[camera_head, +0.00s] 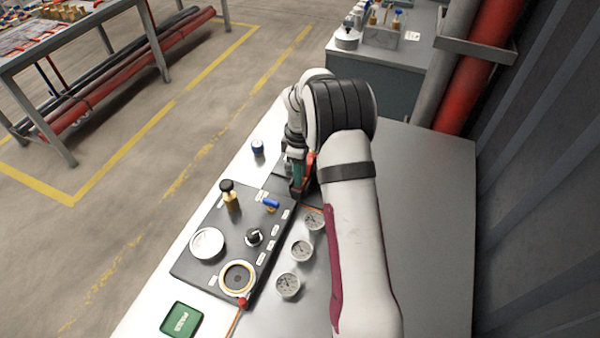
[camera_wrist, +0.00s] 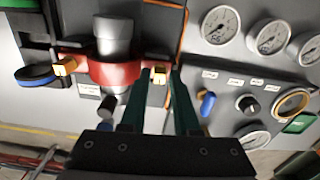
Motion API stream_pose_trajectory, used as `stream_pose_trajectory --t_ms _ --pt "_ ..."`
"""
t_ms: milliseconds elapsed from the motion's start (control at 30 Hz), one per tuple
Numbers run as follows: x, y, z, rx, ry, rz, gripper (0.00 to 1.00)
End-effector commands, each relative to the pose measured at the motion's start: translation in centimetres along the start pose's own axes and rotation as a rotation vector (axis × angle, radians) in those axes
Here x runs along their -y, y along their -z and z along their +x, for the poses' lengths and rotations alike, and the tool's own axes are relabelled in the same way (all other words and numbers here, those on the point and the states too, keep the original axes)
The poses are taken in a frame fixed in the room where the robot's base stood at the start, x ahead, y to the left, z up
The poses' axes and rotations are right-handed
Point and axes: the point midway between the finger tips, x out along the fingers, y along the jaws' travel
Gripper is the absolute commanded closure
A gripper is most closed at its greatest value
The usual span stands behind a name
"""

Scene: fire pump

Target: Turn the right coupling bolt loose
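A red coupling (camera_wrist: 112,72) clasps a grey cylindrical pipe (camera_wrist: 113,40) in the wrist view. It has a brass bolt on each side: the left bolt (camera_wrist: 64,67) and the right bolt (camera_wrist: 158,75). My gripper (camera_wrist: 161,74) has two dark green fingers, set apart, with the right bolt showing between their tips. A small gap shows beside the bolt; I cannot tell whether a finger touches it. In the head view my gripper (camera_head: 298,188) points down at the panel's far end, and my arm hides most of the coupling (camera_head: 309,162).
Several gauges (camera_head: 302,250) stand right of the black panel (camera_head: 190,268). The panel carries a brass valve with a black knob (camera_head: 230,195), a blue lever (camera_head: 270,204) and a round brass-rimmed port (camera_head: 238,278). A green box (camera_head: 181,320) lies at the near end.

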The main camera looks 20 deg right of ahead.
Motion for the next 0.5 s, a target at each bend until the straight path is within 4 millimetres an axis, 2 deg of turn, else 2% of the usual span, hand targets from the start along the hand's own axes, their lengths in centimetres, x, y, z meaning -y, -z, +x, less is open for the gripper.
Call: stream_pose_trajectory --t_ms 333,433,500 --pt "-0.1 0.1 -0.6 -0.001 -0.002 0.000 0.69" --pt "-0.1 0.1 -2.2 -0.003 -0.005 0.000 0.69" --pt "-0.1 0.1 -4.0 -0.003 -0.006 0.001 0.69"
